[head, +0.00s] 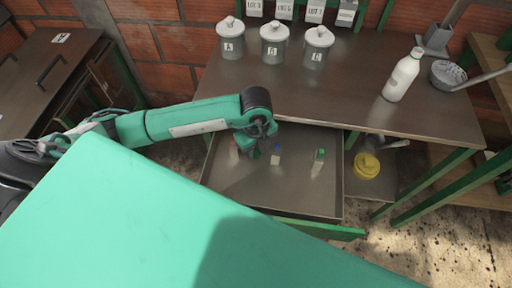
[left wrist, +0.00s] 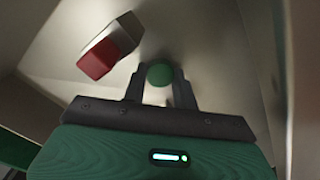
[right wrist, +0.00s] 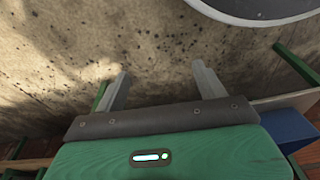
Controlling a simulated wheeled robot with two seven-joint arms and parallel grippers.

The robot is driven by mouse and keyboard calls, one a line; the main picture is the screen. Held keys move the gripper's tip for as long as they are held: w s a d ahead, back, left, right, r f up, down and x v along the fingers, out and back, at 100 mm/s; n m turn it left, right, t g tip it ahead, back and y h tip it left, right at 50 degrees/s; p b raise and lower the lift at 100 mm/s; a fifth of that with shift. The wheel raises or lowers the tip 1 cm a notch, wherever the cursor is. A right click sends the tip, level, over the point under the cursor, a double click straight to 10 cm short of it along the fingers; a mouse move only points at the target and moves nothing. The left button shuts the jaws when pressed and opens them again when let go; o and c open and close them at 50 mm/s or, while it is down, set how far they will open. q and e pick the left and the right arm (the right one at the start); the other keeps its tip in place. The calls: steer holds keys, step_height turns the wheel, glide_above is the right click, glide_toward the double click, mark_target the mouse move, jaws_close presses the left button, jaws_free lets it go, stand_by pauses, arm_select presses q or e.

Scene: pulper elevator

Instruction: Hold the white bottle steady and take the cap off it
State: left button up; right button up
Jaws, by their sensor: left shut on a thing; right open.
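The white bottle (head: 403,78) stands upright on the right part of the metal table, with its pale cap (head: 417,53) on top. No gripper is near it. My left gripper (head: 257,148) is low in the open drawer below the tabletop. In the left wrist view its fingers (left wrist: 160,88) are shut on a small container with a round green top (left wrist: 160,74); its lower part is mostly hidden. My right gripper (right wrist: 160,80) is open and empty above a speckled floor; it does not show in the head view.
The drawer (head: 290,196) also holds small blocks or vials with red (left wrist: 97,60), blue (head: 277,149) and green (head: 319,155) ends. Three lidded canisters (head: 274,45) stand at the table's back. A yellow-lidded thing (head: 367,165) sits below.

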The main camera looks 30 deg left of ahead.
arm_select(q)
steer(key=shift+f, duration=0.1)
steer(key=o, duration=1.1)
arm_select(e)
steer(key=shift+s+r, duration=0.15)
steer(key=shift+s, duration=0.1)
steer(key=shift+w, duration=0.1)
